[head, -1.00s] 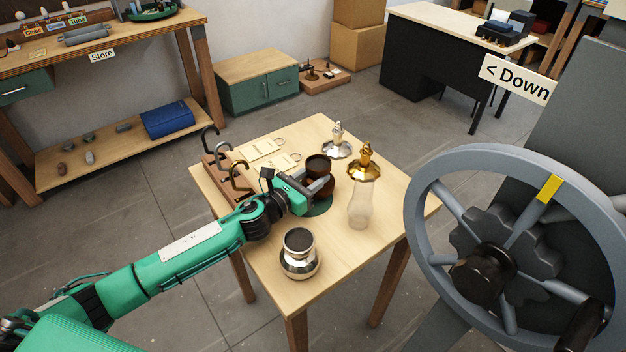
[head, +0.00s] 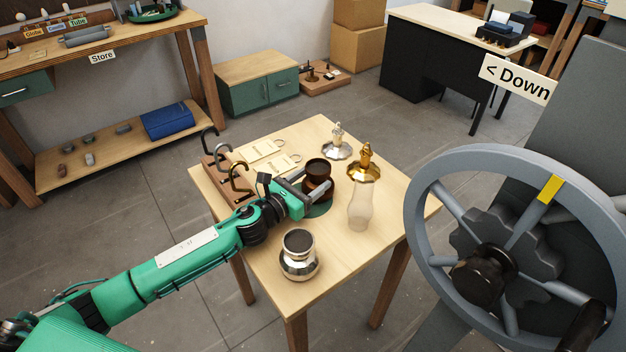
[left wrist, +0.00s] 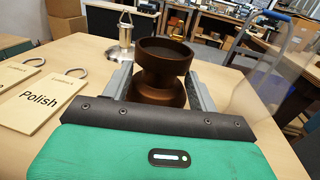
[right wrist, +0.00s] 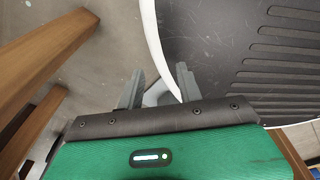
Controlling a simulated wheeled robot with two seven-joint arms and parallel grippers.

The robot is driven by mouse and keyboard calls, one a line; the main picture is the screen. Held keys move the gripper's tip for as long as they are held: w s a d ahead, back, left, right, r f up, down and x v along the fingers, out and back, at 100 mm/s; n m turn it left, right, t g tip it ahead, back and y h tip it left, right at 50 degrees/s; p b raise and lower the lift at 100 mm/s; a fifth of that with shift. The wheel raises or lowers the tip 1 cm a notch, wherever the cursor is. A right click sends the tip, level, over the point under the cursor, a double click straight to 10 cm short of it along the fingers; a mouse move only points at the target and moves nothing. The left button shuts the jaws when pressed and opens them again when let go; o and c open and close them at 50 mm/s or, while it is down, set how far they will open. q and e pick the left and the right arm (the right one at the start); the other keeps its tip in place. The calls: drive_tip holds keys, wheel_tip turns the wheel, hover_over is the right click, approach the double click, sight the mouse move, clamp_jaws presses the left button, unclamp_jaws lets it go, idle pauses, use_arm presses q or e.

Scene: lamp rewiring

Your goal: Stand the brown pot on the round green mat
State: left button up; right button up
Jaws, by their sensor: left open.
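The brown pot (head: 318,168) stands upright at the middle of the small table, and also shows in the left wrist view (left wrist: 162,75). The round green mat (head: 318,210) shows below and beside its base; the pot appears to rest on it, though my gripper hides part of the contact. My left gripper (head: 316,184) is open, with one finger on each side of the pot's waist. Whether the fingers touch it I cannot tell. My right gripper (right wrist: 158,85) shows only in its wrist view, fingers apart, near a dark ridged surface with a white rim.
A silver pot (head: 299,255) stands near the table's front edge. A glass chimney with a gold top (head: 363,170) stands close right of the brown pot, a silver-topped piece (head: 338,143) behind. A hook rack (head: 222,175) and tags (head: 262,150) lie left. A large handwheel (head: 510,250) stands right.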

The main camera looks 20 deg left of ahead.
use_arm(q)
drive_tip(key=b+v, duration=0.2)
drive_tip(key=v, duration=0.7)
drive_tip(key=shift+s+a+f, duration=0.1)
drive_tip(key=shift+s+f, duration=0.05)
drive_tip(key=shift+f, duration=0.05)
drive_tip(key=shift+s+a+r, duration=0.1)
drive_tip(key=shift+s+a, duration=0.2)
drive_tip(key=shift+s, duration=0.3)
drive_tip(key=shift+s+a, duration=0.15)
drive_tip(key=shift+s, duration=0.1)
use_arm(e)
drive_tip(key=shift+w+f, duration=0.2)
drive_tip(key=shift+w, duration=0.8)
drive_tip(key=shift+w+f, duration=0.2)
drive_tip(key=shift+w, duration=0.75)
drive_tip(key=shift+s+a, duration=0.1)
drive_tip(key=shift+a, duration=0.05)
